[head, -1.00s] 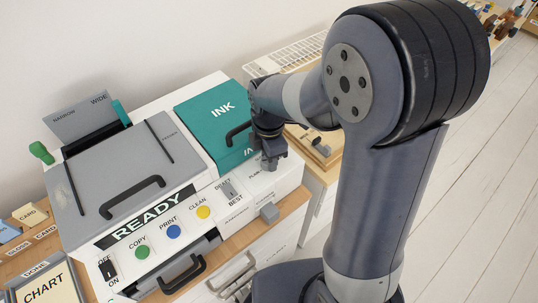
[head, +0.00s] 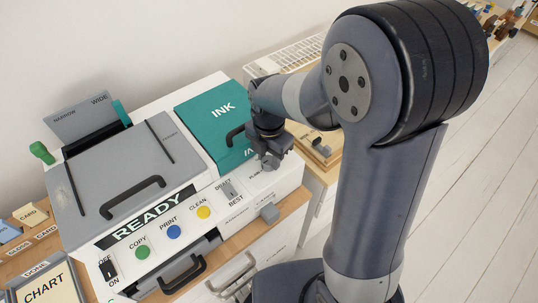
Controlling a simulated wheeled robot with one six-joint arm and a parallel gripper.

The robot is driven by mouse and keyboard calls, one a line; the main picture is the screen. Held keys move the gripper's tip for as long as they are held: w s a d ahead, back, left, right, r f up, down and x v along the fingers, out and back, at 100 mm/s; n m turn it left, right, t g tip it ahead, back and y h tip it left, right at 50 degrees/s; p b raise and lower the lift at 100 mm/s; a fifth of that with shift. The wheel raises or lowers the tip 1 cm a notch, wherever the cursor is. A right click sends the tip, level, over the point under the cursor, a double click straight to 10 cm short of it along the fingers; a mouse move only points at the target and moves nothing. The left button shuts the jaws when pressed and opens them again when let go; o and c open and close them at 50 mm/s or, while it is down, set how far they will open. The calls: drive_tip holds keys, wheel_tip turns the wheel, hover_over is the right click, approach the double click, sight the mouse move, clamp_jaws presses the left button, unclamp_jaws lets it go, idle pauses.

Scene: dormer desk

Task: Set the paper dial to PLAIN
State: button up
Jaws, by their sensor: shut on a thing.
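The printer (head: 213,187) stands on the desk with its READY sign (head: 145,216) facing me. My gripper (head: 270,163) is at the right end of the printer's front control strip, just below and right of the teal INK lid (head: 217,112). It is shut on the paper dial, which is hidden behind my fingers. Small lettering beside the fingers is partly covered and too small to read, so I cannot tell the dial's setting.
The DRAFT/BEST switch (head: 230,189) sits just left of my gripper, beside the yellow CLEAN button (head: 203,212). The INK lid's handle (head: 236,134) is close to my wrist.

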sight(269, 159)
drive_tip(key=o, duration=1)
drive_tip(key=shift+r, duration=0.1)
wheel_tip(269, 159, up, 11)
drive_tip(key=shift+f, duration=0.2)
wheel_tip(269, 159, down, 11)
drive_tip(key=shift+r, duration=0.1)
idle(0.5)
